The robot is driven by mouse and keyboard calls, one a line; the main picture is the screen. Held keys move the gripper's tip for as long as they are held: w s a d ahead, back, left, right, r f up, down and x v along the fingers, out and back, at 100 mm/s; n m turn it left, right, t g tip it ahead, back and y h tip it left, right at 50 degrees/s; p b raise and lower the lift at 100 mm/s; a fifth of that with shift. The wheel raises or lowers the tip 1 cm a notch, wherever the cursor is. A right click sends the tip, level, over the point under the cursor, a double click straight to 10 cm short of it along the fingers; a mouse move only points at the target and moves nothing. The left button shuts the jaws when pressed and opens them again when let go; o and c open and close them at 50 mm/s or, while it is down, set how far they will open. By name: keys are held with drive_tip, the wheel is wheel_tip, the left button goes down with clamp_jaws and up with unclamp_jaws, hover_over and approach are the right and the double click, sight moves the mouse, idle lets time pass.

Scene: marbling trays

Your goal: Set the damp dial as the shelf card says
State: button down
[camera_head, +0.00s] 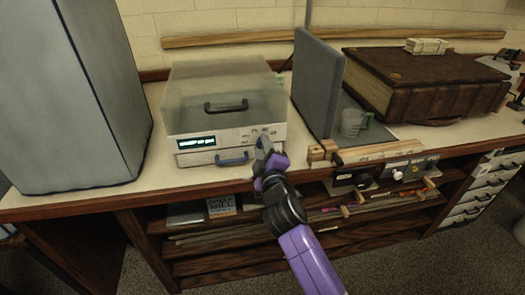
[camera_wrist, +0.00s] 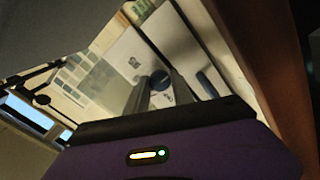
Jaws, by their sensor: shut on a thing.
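A white box-shaped unit (camera_head: 235,140) with a clear cover stands on the bench, with a lit green display (camera_head: 197,142) on its front; I cannot read the display surely. My gripper (camera_head: 264,144) is at the right of that front panel and hides the dial there. In the wrist view a dark blue round dial (camera_wrist: 160,80) sits between the fingertips of my gripper (camera_wrist: 161,83). The fingers are shut on it. The dial's pointer and marks are too small to tell. A card with dark lettering (camera_head: 222,205) stands on the shelf below; its wording is not clear.
A tall grey cabinet (camera_head: 75,100) stands at the left. A grey upright panel (camera_head: 318,82) and a clear cup (camera_head: 352,122) are right of the unit. A large brown book (camera_head: 425,82) lies further right. The wooden bench edge (camera_head: 215,187) runs below my gripper.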

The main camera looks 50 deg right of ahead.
drive_tip(key=shift+f+m, duration=0.1)
drive_tip(key=shift+m, duration=0.2)
drive_tip(key=c, duration=1.1)
unclamp_jaws()
drive_tip(key=v, duration=0.7)
drive_tip(key=shift+s+a+b, duration=0.2)
drive_tip(key=shift+s+b, duration=0.15)
drive_tip(key=shift+b, duration=0.1)
